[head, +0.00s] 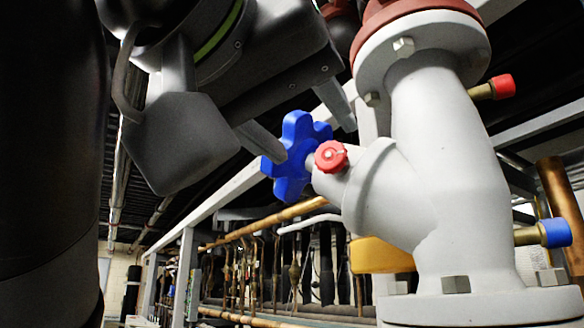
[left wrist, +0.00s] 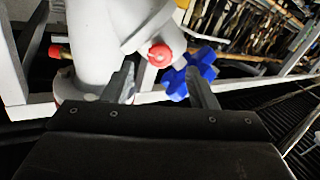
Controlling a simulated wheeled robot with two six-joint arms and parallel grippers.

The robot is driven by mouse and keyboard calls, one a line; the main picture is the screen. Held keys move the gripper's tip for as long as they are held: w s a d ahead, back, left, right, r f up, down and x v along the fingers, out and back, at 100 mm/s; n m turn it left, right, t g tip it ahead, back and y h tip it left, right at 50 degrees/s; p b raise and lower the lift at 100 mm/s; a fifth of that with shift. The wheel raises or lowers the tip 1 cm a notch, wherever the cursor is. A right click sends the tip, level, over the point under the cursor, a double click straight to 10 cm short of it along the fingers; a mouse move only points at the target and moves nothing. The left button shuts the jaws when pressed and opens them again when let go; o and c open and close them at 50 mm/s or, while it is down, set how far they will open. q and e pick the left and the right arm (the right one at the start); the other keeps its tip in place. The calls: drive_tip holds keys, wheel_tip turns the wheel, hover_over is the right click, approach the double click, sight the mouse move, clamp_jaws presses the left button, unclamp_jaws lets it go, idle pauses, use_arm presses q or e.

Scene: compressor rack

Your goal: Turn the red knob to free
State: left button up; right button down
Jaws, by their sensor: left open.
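The small red knob (head: 331,156) sits on the side branch of the grey valve body (head: 440,150), just in front of a blue star-shaped handwheel (head: 292,160). My left gripper (head: 312,140) is open, with one finger near the blue handwheel and the other above and right of it. In the left wrist view my gripper (left wrist: 160,72) has its fingers spread, and the red knob (left wrist: 160,55) shows between and beyond the tips. The blue handwheel (left wrist: 192,72) is partly hidden behind the right finger there. I see no clear contact with the knob. My right gripper is not in view.
A fitting with a red cap (head: 502,86) and one with a blue cap (head: 555,232) stick out from the valve's right side. A yellow part (head: 380,255) lies behind the valve. Grey frame rails and copper pipes (head: 265,222) run behind.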

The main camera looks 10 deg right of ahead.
sight(328, 155)
use_arm(q)
drive_tip(key=p+x, duration=0.1)
drive_tip(key=x, duration=0.2)
drive_tip(key=shift+w+d, duration=0.4)
drive_tip(key=shift+w, duration=0.05)
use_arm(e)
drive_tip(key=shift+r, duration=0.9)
use_arm(q)
drive_tip(key=c, duration=1)
drive_tip(key=shift+o, duration=0.2)
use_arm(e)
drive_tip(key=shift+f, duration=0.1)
